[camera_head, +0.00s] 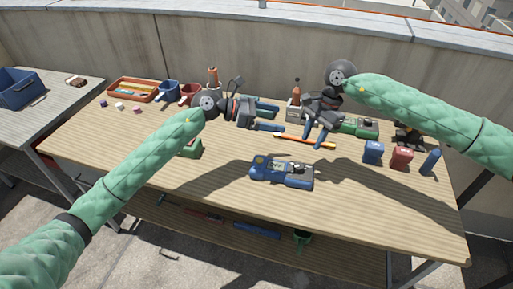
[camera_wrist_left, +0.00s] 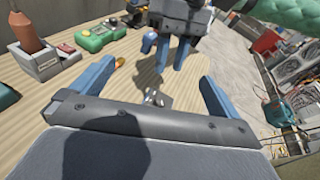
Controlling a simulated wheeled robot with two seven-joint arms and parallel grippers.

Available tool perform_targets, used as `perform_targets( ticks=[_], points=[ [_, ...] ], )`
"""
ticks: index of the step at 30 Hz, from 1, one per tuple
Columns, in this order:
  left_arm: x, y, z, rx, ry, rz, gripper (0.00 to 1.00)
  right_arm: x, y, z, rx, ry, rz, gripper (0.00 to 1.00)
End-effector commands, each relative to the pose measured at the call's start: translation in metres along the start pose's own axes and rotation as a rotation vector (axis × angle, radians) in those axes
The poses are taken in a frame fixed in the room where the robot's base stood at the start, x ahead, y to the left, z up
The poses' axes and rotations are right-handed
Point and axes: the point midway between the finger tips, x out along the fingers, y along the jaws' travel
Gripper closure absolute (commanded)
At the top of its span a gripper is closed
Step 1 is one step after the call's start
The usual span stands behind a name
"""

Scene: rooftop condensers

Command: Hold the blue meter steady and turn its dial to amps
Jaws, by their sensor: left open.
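The blue meter (camera_head: 268,174) lies on the wooden table near its middle, with a small yellowish display at its left and a dark part at its right. Its dial is too small to read. My left gripper (camera_head: 279,115) is open and empty above the table, farther back than the meter. Its two blue fingers also show in the left wrist view (camera_wrist_left: 155,85), with nothing between them. My right gripper (camera_head: 316,143) points down, behind and right of the meter. Its fingers are slightly apart and empty; it also shows in the left wrist view (camera_wrist_left: 171,62).
An orange stick (camera_head: 304,141) lies behind the meter. A green device (camera_head: 360,127) is at the back right, another green object (camera_head: 190,148) left of the meter. Blue (camera_head: 373,152) and red (camera_head: 401,157) containers stand at right. The table's front is clear.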

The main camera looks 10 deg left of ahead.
Motion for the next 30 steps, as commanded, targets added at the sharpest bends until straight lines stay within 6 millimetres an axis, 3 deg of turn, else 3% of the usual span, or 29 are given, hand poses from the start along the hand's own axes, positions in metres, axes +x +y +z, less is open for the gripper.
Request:
perform_targets(
  ticks=[7,15,23,30],
  points=[
    [0.017,-0.012,-0.047,0.157,0.377,-0.084,0.00,0.000,0.000,0.000,0.000,0.000,0.000,0.64],
    [0.000,-0.007,-0.096,0.279,0.760,-0.128,0.00,0.000,0.000,0.000,0.000,0.000,0.000,0.64],
    [-0.018,-0.001,-0.116,0.323,0.944,-0.137,0.00,0.000,0.000,0.000,0.000,0.000,0.000,0.64],
    [-0.015,0.000,-0.126,0.326,0.962,-0.138,0.00,0.000,0.000,0.000,0.000,0.000,0.000,0.64]
  ],
)
